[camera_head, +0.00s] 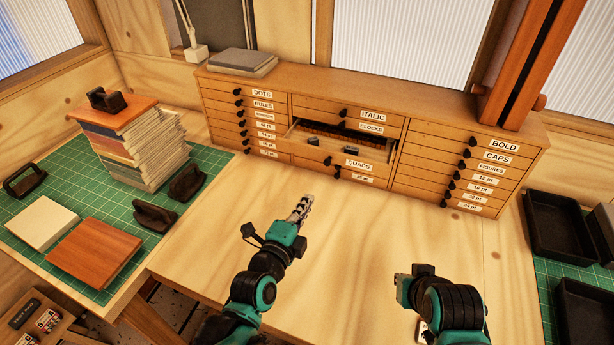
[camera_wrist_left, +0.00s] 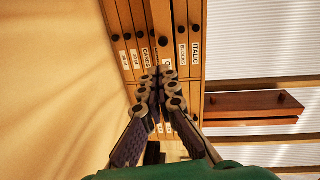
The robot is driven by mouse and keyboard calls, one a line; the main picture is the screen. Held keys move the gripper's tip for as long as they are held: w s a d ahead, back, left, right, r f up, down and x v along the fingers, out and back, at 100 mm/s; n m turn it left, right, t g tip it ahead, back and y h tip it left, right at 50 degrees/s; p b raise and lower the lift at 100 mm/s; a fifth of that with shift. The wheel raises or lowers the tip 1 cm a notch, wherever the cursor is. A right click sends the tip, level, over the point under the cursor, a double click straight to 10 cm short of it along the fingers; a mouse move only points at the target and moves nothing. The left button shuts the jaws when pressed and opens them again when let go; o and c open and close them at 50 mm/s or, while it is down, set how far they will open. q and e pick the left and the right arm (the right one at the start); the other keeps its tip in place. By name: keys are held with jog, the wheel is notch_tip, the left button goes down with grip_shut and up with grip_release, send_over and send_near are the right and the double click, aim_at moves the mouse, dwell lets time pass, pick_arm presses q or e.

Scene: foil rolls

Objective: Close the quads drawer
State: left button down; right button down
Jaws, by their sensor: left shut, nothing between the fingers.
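The quads drawer (camera_head: 315,154) is pulled out of the middle column of the wooden cabinet (camera_head: 285,88). Its front carries the QUADS label and a dark knob, and small dark pieces show inside. My left gripper (camera_head: 304,203) is shut and empty over the table, in front of the drawer and apart from it in the head view. In the left wrist view its closed fingertips (camera_wrist_left: 162,78) point towards the labelled drawer fronts and cover part of them. My right arm shows at the lower right; its fingers cannot be made out.
The other drawers look shut. A grey book (camera_head: 243,62) lies on the cabinet. A stack of papers (camera_head: 135,150) and dark-handled tools stand on the left green mat (camera_head: 75,185). Black trays (camera_head: 560,225) are at the right. The table (camera_head: 350,235) before the cabinet is clear.

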pick_arm(q)
jog(key=b, duration=0.3)
send_near(338, 147)
jog(key=shift+m, duration=0.4)
jog(key=v, duration=0.4)
jog(key=shift+s+a, duration=0.15)
jog(key=shift+w, duration=0.45)
jog(key=x, duration=0.4)
jog(key=r+x, duration=0.1)
jog(key=x, duration=0.7)
jog(key=shift+w+d+r+b, duration=0.25)
jog(key=shift+w+d+b, duration=0.05)
jog(key=shift+w+d, duration=0.1)
jog(key=shift+w, duration=0.3)
jog(key=shift+r+t, duration=0.15)
jog(key=shift+t, duration=0.15)
